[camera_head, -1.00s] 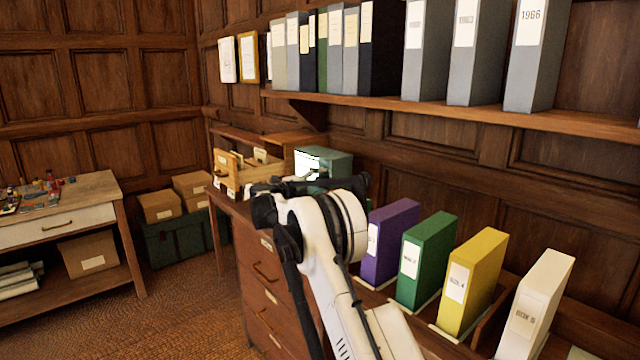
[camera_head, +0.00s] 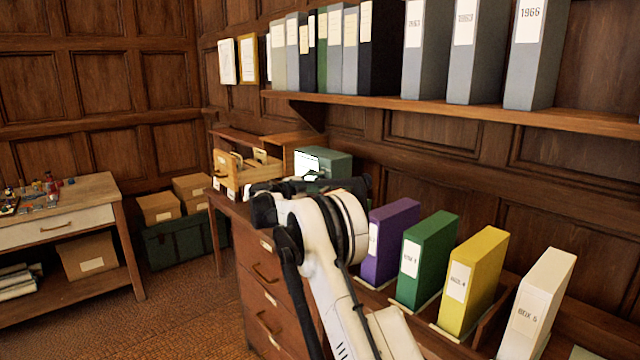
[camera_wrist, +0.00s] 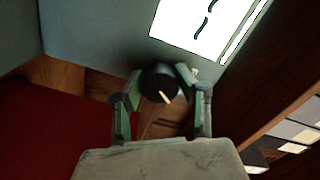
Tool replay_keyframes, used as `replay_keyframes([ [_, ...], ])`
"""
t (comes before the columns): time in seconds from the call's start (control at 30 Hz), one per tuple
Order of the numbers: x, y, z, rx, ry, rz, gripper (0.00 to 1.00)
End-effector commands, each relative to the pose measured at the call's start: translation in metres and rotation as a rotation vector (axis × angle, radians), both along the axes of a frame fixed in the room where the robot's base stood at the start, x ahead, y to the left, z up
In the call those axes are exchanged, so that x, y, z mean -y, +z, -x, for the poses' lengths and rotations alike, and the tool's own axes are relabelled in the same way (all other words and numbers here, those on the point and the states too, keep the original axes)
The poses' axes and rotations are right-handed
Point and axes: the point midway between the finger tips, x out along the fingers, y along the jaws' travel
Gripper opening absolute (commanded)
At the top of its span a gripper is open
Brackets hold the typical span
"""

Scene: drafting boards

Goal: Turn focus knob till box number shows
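The green reader box (camera_head: 335,164) stands on the cabinet beyond my arm, with a lit screen (camera_head: 307,162). In the wrist view the bright screen (camera_wrist: 205,22) carries dark curved strokes that I cannot read as a number. The black focus knob (camera_wrist: 158,84) sits below the screen, with a pale pointer line slanting to the lower right. My gripper (camera_wrist: 161,82) has one finger on each side of the knob, and both fingertips appear to press against it. In the head view my arm hides the knob and the fingers.
A wooden card tray (camera_head: 236,172) stands left of the reader. Purple (camera_head: 392,240), green (camera_head: 428,260), yellow (camera_head: 472,280) and white (camera_head: 537,305) box files stand in a row at the right. A shelf (camera_head: 450,108) of binders runs above.

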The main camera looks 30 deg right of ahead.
Motion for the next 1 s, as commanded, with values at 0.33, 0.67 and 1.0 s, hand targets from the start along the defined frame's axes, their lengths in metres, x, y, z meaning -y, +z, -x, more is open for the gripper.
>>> replay_keyframes([
  [0.33, 0.0000, -0.0008, -0.0001, 0.123, 0.000, -0.028, 0.06],
  [0.67, 0.0000, -0.0001, -0.0002, 0.289, 0.000, -0.065, 0.06],
  [1.0, 0.0000, -0.0001, -0.0001, 0.287, 0.000, -0.065, 0.52],
])
